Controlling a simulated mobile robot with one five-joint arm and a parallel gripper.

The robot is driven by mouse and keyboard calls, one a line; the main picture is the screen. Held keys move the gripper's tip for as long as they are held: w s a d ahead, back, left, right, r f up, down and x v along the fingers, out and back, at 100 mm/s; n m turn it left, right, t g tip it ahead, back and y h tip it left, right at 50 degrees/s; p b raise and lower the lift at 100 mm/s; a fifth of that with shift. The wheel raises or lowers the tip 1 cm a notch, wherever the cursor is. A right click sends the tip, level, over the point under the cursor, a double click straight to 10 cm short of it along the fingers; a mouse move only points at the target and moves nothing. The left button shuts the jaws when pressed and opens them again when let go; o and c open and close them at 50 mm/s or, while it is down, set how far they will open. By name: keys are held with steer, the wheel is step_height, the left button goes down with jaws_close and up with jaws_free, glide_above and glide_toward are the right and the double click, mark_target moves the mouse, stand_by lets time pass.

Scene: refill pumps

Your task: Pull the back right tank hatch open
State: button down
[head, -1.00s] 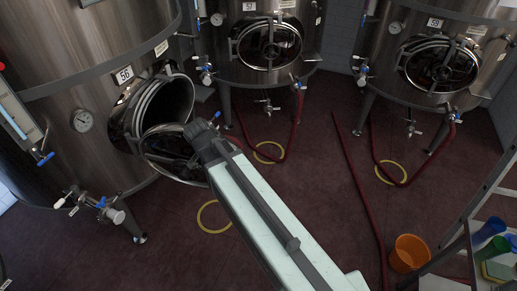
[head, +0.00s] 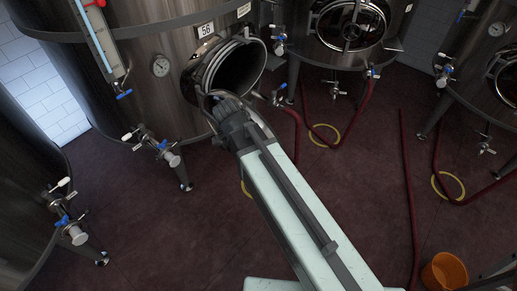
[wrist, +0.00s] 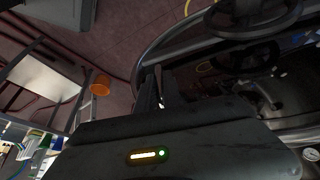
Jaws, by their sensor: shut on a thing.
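The steel tank marked 56 (head: 150,95) stands at upper left in the head view. Its round hatch opening (head: 232,68) is uncovered and dark inside. The hatch door (head: 204,103) is swung out from the opening; only part of its rim shows, with the rest hidden behind my arm. In the wrist view the door's curved rim (wrist: 146,45) and its handwheel (wrist: 252,17) fill the upper right. My gripper (head: 222,103) is shut at the door's rim; it also shows in the wrist view (wrist: 157,85). The exact contact is dark and partly hidden.
Another tank (head: 15,180) stands close at left, its valve (head: 75,232) sticking out. More tanks stand behind and at right. Red hoses (head: 408,190) and yellow rings (head: 448,186) lie on the floor. An orange bucket (head: 444,272) stands at lower right. Floor between is open.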

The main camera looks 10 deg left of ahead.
steer(key=c, duration=1.5)
jaws_free()
steer(key=shift+d, duration=0.1)
steer(key=p+v, duration=0.7)
steer(key=shift+s+r, duration=0.1)
steer(key=shift+r, duration=0.3)
